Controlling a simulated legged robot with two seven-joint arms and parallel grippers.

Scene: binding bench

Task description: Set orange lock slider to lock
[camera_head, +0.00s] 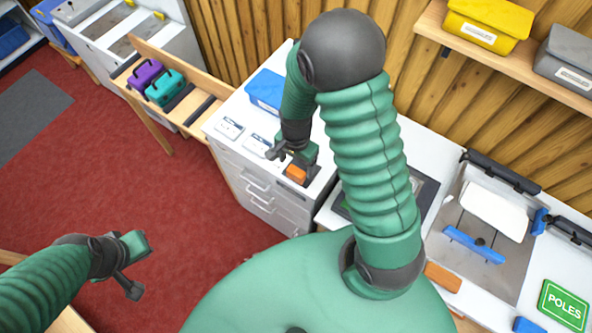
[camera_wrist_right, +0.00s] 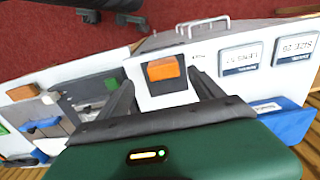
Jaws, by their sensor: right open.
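The orange lock slider (camera_head: 296,173) is a small block on a dark base at the front corner of the white cabinet top (camera_head: 222,112). In the right wrist view the orange slider (camera_wrist_right: 163,69) shows just beyond my fingertips, between their lines. My right gripper (camera_head: 283,152) is over the cabinet corner beside the slider. Its two dark fingers (camera_wrist_right: 163,88) are spread with nothing between them; I cannot tell if either touches the slider. My left gripper (camera_head: 131,275) hangs over the red floor, away from the cabinet; its finger gap is unclear.
Two labelled plates (camera_head: 230,127) and a blue bin (camera_head: 265,90) share the cabinet top. To the right are a dark framed panel (camera_head: 428,190), a grey tray with a blue bar (camera_head: 474,245) and a green POLES sign (camera_head: 563,305). Drawer handles (camera_head: 257,183) stick out in front.

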